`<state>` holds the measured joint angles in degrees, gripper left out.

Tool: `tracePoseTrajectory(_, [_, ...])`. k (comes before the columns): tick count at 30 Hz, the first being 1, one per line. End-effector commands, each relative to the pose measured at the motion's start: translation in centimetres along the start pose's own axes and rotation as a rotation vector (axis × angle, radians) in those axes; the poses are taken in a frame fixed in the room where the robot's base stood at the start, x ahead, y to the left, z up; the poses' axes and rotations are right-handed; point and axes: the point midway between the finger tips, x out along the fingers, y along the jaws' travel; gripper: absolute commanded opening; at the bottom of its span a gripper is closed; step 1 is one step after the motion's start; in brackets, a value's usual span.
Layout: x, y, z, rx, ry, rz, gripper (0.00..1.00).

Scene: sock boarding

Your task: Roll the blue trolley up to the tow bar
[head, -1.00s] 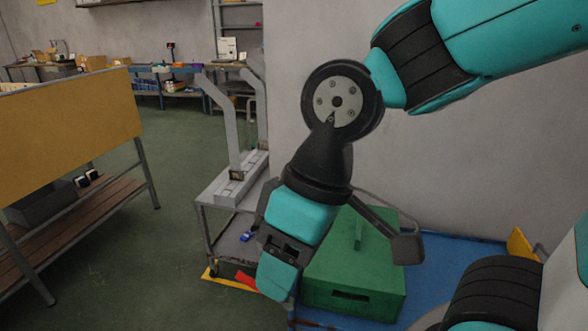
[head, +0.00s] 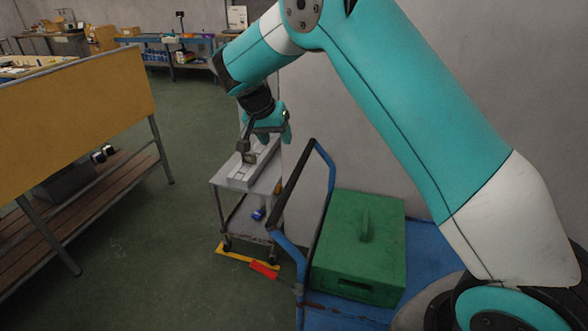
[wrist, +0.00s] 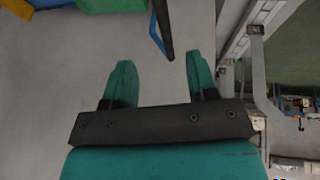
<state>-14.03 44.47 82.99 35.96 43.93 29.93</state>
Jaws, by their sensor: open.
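The blue trolley (head: 421,262) stands at the lower right in the head view, carrying a green box (head: 360,248). Its upright handle (head: 328,175) is blue with a dark grip bar, at the trolley's left end. The handle also shows at the top of the wrist view (wrist: 157,33). My gripper (head: 268,138) is open and empty, above and beyond the handle, over the grey cart in the head view. Its fingers (wrist: 160,78) are apart in the wrist view. A red piece (head: 264,270) at a yellow floor strip may be the tow bar; I cannot tell.
A grey wheeled cart (head: 232,184) stands at the wall, left of the trolley. A yellow-panelled bench (head: 75,110) with wooden shelves is at the left. Green floor (head: 150,265) between bench and cart is clear. The grey wall is close behind the trolley.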

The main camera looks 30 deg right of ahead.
Motion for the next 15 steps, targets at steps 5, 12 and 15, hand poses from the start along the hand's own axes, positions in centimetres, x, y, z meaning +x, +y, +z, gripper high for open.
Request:
tracePoseTrajectory(5, [3.1,0.2,0.0,-0.002,-0.004,0.006,0.53])
tracePoseTrajectory(12, [8.6,0.2,0.0,-0.004,-0.005,0.003,0.53])
tracePoseTrajectory(15, [10.9,0.2,0.1,-0.003,-0.005,0.003,0.53])
